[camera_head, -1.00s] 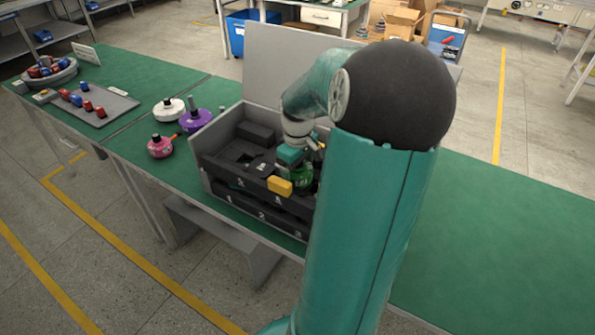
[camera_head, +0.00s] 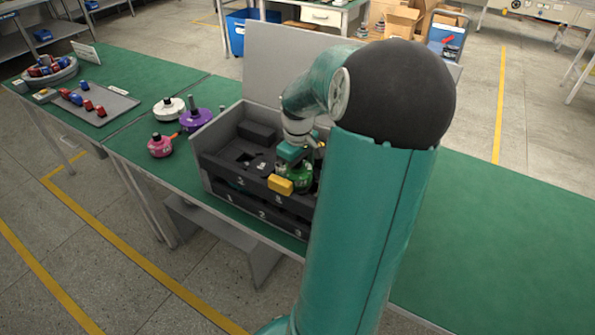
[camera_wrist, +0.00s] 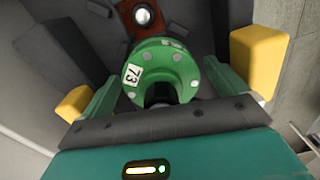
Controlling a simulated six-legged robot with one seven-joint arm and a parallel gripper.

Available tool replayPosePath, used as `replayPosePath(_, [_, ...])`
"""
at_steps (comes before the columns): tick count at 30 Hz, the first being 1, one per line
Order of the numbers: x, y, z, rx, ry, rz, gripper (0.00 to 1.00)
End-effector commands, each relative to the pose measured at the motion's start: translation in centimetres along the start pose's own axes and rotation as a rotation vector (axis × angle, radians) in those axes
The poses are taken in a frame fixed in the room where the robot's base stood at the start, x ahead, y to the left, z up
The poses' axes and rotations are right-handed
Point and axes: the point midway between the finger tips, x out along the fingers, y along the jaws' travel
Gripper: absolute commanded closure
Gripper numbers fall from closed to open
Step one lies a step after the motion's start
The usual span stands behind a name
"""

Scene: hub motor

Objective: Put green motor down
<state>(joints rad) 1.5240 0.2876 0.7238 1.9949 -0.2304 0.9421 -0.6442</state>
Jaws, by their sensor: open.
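The green motor (camera_wrist: 160,72), a round flanged part with a white "73" label, lies between the two yellow-tipped fingers of my gripper (camera_wrist: 166,82) in the wrist view. The gripper is open, with a gap beside the motor on each side. In the head view the green motor (camera_head: 303,178) shows partly, low in the right part of the open grey case (camera_head: 206,138). My gripper (camera_head: 290,176) is over it. My arm hides the right end of the case. I cannot tell whether the motor is fully seated.
The case has dark inserts with numbered fronts (camera_head: 262,213). White (camera_head: 168,109), purple (camera_head: 196,120) and pink (camera_head: 160,146) motors stand left of it. A grey tray (camera_head: 112,112) with red and blue parts lies farther left. The green table on the right (camera_head: 500,240) is clear.

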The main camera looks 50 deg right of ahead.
Motion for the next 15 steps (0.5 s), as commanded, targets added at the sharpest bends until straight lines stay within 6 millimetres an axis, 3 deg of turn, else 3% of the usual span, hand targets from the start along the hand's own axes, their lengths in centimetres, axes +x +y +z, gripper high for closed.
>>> replayPosePath(15, [-10.2,0.0,-0.1,-0.001,0.001,0.004,0.03])
